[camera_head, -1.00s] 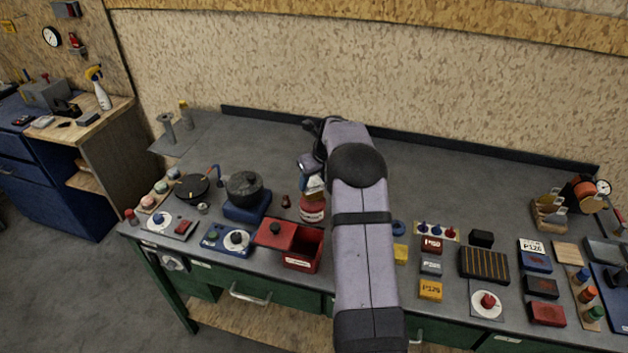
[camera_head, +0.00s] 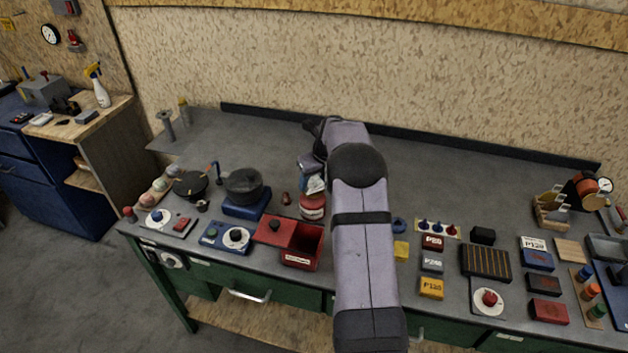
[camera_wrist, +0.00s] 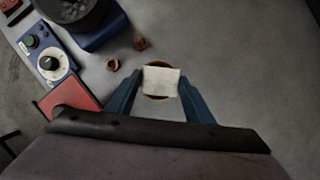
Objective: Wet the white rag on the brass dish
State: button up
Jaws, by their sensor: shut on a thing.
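My gripper (camera_wrist: 159,86) is shut on the white rag (camera_wrist: 160,79), which spans between its two blue fingers. The rag also shows in the head view (camera_head: 315,184), just above a red can (camera_head: 312,206) with a pale label. In the wrist view the brass dish (camera_wrist: 157,97) shows as a brownish rim below and around the rag, which covers most of it. The rag is over the dish; whether it touches the dish I cannot tell. My arm hides part of the bench to the right.
A red open bin (camera_head: 303,249) stands in front of the can. A dark pot (camera_head: 243,186) on a blue base is to the left, and small brown pieces (camera_wrist: 138,43) lie between. The bench behind the can is clear.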

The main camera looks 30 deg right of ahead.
aim_at(314, 183)
jog(key=shift+f+b, duration=0.4)
jog(key=shift+f, duration=0.75)
dwell(1.7)
jog(key=shift+r, duration=0.1)
jog(key=shift+r+p, duration=3.35)
jog(key=shift+r, duration=0.15)
